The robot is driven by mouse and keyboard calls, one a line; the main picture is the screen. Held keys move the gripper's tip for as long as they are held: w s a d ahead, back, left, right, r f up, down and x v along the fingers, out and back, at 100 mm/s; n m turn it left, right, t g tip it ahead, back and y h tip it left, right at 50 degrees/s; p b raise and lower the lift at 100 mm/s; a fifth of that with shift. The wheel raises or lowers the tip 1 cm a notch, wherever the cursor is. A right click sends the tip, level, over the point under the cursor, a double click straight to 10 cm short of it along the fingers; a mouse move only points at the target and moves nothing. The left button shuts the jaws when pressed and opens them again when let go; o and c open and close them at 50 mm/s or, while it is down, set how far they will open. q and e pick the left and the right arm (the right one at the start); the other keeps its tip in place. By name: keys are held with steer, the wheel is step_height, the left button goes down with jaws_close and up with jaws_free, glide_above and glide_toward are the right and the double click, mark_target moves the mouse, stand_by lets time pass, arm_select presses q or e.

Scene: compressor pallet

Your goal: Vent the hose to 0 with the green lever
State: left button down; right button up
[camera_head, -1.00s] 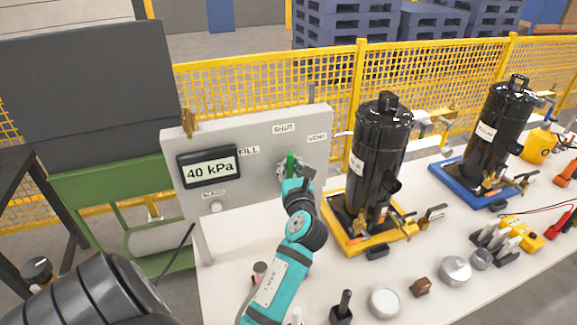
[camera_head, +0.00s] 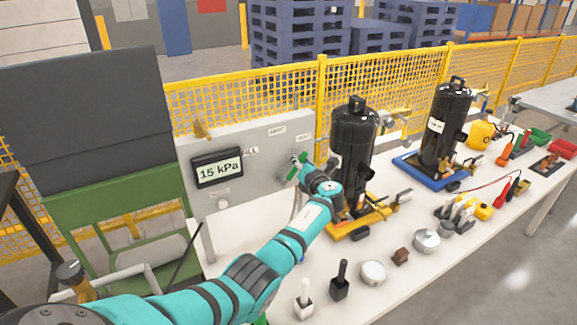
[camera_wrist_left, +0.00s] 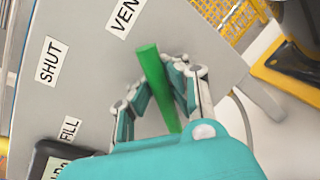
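The green lever (camera_head: 298,169) is on the grey panel (camera_head: 262,143), below the SHUT label (camera_head: 277,130) and VENT label (camera_head: 303,137). It tilts up to the right, its upper end toward VENT. My left gripper (camera_wrist_left: 160,80) has its fingers on both sides of the lever (camera_wrist_left: 153,72) and appears shut on it. In the head view my left wrist partly hides the fingers and the lever's mount. The panel display (camera_head: 217,169) reads 15 kPa. My right gripper is not in view.
A black cylinder on a yellow base (camera_head: 352,140) stands close right of my left wrist. Another black cylinder (camera_head: 446,125) stands on a blue tray farther right. Small tools and a silver pot (camera_head: 426,238) lie along the table's front. A yellow mesh fence (camera_head: 390,95) runs behind.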

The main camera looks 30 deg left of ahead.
arm_select(q)
steer(key=shift+w+d+f+m+g, duration=0.15)
steer(key=shift+w+d+f+m, duration=0.15)
steer(key=shift+f+m, duration=0.3)
steer(key=shift+w+d+f+m+g, duration=0.15)
steer(key=shift+w+d+f+m, duration=0.1)
steer(key=shift+f+m, duration=0.3)
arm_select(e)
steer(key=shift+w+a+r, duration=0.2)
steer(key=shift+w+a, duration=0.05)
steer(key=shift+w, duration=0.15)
arm_select(q)
steer(key=c, duration=1.7)
jaws_free()
steer(key=shift+d, duration=0.1)
steer(key=o, duration=0.5)
steer(key=shift+s+d+r, duration=0.1)
steer(key=shift+d+r, duration=0.05)
steer(key=shift+r, duration=0.2)
steer(key=shift+c, duration=0.2)
steer(key=v, duration=1.1)
steer(key=shift+s+d, duration=0.2)
steer(key=shift+s, duration=0.05)
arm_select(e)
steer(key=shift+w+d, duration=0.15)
